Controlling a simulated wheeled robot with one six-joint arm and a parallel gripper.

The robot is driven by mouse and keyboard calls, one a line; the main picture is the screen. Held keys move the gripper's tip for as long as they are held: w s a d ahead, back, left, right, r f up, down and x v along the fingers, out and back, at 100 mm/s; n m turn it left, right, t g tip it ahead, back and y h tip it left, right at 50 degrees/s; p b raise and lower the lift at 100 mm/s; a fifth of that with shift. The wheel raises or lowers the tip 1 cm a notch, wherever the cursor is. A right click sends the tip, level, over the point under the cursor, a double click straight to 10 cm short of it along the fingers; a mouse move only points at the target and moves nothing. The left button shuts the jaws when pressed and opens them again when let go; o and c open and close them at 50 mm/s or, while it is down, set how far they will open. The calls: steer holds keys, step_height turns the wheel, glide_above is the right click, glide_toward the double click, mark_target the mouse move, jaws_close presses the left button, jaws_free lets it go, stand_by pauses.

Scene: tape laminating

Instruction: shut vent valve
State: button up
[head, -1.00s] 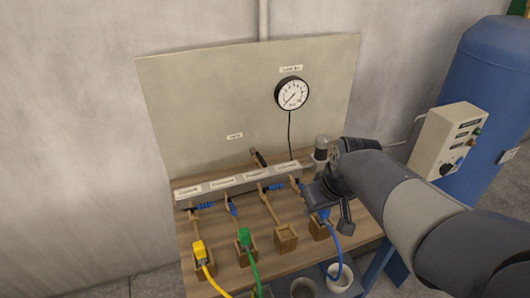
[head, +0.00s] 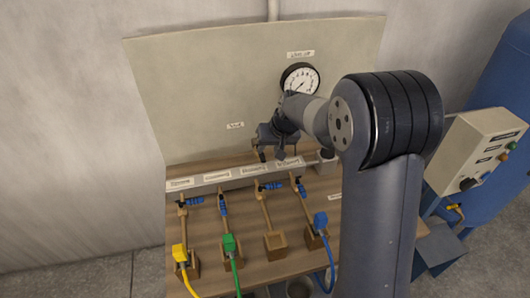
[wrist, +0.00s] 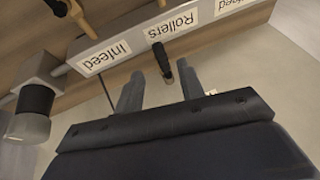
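The vent valve handle (wrist: 162,58) is a short dark lever with a brown end. In the wrist view it stands out from the labelled manifold, in the gap between my two finger tips. My gripper (wrist: 160,70) is open, with one finger on each side of the lever; I cannot tell whether either touches it. In the head view my gripper (head: 271,153) is at the back of the bench, just above the manifold and below the pressure gauge (head: 300,80), and it hides the lever there.
The pale manifold (head: 213,188) carries several labels and blue-handled valves. Yellow (head: 180,252), green (head: 229,243) and blue (head: 320,220) connectors with hoses sit in front. The upright backboard (head: 190,90) is close behind. A control box (head: 473,150) and blue tank (head: 500,85) stand right.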

mark_target(263, 157)
steer(key=shift+p+x, duration=0.45)
steer(key=shift+x, duration=2.3)
jaws_close()
